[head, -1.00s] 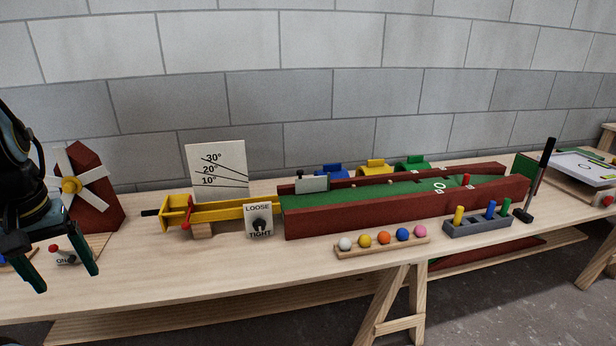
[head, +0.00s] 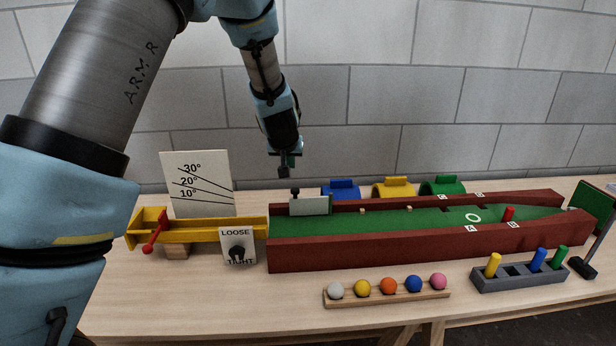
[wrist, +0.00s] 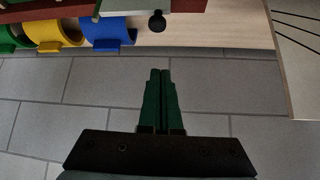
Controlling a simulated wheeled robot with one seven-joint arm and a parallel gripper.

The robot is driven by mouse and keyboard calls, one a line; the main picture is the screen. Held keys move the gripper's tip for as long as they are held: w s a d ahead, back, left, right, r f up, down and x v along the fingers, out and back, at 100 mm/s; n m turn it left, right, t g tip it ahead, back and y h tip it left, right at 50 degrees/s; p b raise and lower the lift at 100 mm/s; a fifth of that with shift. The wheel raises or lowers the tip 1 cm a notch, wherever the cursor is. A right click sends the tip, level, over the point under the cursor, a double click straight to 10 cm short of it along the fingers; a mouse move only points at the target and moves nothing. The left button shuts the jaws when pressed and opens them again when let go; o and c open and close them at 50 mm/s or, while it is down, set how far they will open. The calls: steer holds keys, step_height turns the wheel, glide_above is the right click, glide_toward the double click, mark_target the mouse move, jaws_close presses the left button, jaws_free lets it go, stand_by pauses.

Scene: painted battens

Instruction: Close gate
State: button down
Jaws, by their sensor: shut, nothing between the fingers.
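The gate looks to be the pale grey plate (head: 310,206) with a black knob (head: 295,191) at its left end. It stands near the left end of the green lane, beside the far red wall, and its face runs roughly along the lane. My gripper (head: 284,174) is shut and empty, a little above and behind the knob. In the wrist view my gripper's dark green fingers (wrist: 160,74) lie together, pointing toward the knob (wrist: 157,22) with a gap between. The gate's plate shows only in part at the top edge there.
A yellow chute (head: 200,226) joins the lane's left end, with an angle board (head: 195,185) behind it. Blue (head: 341,191), yellow (head: 393,188) and green (head: 442,186) arches stand behind the far wall. A ball rack (head: 385,298) and peg block (head: 520,276) sit in front.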

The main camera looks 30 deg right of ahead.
mark_target(309, 202)
steer(key=shift+w+d+f, duration=0.15)
steer(key=shift+d+f, duration=0.05)
steer(key=shift+d, duration=0.2)
steer(key=shift+w+d+f, duration=0.15)
steer(key=shift+d, duration=0.2)
steer(key=w+f, duration=0.1)
steer(key=f, duration=0.1)
steer(key=w+d+f+p, duration=0.1)
steer(key=f, duration=0.1)
steer(key=w+f, duration=0.1)
steer(key=f, duration=0.2)
steer(key=shift+d+p, duration=0.35)
steer(key=shift+d, duration=0.05)
steer(key=shift+s+a+f, duration=0.15)
steer(key=shift+s+a, duration=0.25)
steer(key=shift+s, duration=0.25)
steer(key=shift+s+p, duration=0.15)
steer(key=shift+p, duration=0.25)
